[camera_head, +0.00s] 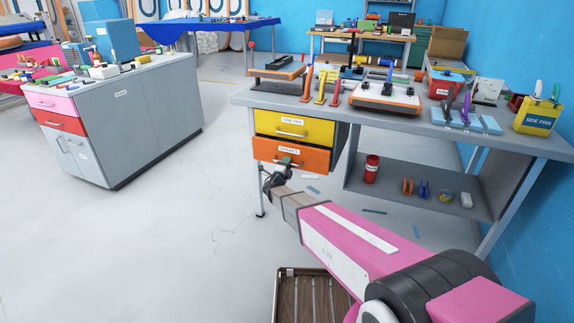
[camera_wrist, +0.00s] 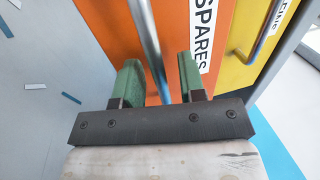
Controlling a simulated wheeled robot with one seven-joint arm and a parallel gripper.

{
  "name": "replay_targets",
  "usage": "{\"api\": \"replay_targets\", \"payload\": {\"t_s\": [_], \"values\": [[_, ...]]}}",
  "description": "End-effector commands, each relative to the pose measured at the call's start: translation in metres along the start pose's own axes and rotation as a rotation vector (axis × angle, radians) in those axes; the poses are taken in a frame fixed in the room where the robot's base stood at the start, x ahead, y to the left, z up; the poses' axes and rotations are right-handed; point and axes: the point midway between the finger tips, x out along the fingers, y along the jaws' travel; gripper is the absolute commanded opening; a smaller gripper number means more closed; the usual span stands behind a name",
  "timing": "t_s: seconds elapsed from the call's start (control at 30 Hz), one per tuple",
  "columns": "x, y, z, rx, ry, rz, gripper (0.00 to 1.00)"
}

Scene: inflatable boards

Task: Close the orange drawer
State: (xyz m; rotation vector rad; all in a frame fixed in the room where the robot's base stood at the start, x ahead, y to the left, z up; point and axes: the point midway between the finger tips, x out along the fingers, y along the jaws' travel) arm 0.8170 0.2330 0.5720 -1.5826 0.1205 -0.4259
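The orange drawer (camera_head: 270,151), labelled SPARES, sits under the yellow drawer (camera_head: 290,125) in the grey workbench at the right. In the head view I cannot tell how far it stands out. Its front (camera_wrist: 115,30) fills the middle of the wrist view. The fingers are apart, with a gap beside the handle. In the head view my gripper (camera_head: 283,165) is at the orange front and hides part of it.
The bench top (camera_head: 245,98) carries several tools and boxes. A lower shelf (camera_head: 395,185) to the right of the drawers holds a red can (camera_head: 371,169) and small items. Another grey cabinet (camera_head: 150,110) stands at the left. The floor between them is clear.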

Motion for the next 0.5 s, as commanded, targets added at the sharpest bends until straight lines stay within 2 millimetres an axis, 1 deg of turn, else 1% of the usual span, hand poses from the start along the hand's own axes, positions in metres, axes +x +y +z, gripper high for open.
{"api": "replay_targets", "payload": {"t_s": [0.3, 0.37, 0.4, 0.43, 0.5], "values": [[0.0025, -0.0003, -0.0002, 0.0, 0.0, 0.0, 0.37], [0.0025, -0.0003, -0.0002, 0.0, 0.0, 0.0, 0.18], [0.0024, -0.0003, -0.0002, 0.0, 0.0, 0.0, 0.05], [0.0024, -0.0003, -0.0002, 0.0, 0.0, 0.0, 0.0], [0.0024, -0.0003, -0.0002, 0.0, 0.0, 0.0, 0.0]]}}
